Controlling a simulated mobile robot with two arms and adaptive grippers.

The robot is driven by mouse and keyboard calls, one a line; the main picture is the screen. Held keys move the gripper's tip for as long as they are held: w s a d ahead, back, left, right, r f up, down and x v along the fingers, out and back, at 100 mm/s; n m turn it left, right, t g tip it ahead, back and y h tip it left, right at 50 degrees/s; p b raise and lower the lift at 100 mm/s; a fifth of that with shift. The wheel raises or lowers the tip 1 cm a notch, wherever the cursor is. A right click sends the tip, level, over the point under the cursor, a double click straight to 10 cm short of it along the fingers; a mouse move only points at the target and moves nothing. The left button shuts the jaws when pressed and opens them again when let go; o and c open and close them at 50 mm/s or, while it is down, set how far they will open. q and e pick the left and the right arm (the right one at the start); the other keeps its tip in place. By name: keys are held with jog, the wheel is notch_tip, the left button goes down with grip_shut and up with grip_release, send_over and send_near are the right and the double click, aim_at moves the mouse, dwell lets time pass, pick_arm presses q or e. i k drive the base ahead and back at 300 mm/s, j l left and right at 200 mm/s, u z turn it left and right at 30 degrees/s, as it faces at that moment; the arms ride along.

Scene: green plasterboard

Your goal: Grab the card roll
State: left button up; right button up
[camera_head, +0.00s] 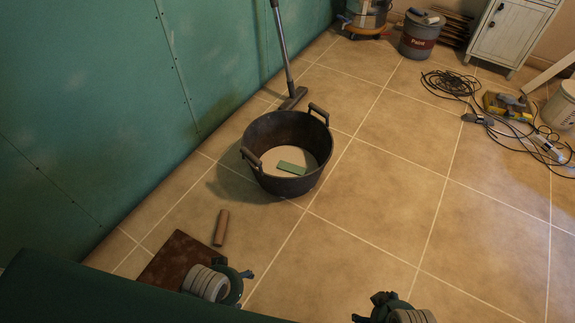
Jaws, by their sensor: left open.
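The card roll (221,228) is a small brown tube. It lies on the tiled floor in front of the black tub, near the green wall. My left gripper (244,278) is open at the bottom of the view, a little below and right of the roll and apart from it. My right gripper (375,302) is at the bottom edge, farther right and away from the roll. Its fingers are small and partly cut off, so its opening is unclear.
A black tub (257,133) with a green block (292,168) inside stands beyond the roll. A dark brown board (172,257) lies just left of it. A broom (293,97) leans by the green wall (80,90). Cables (450,83) and tools lie right. Mid-right floor is clear.

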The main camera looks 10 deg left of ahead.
aim_at(218, 238)
jog(key=u, duration=1.8)
jog(key=i+l, duration=0.05)
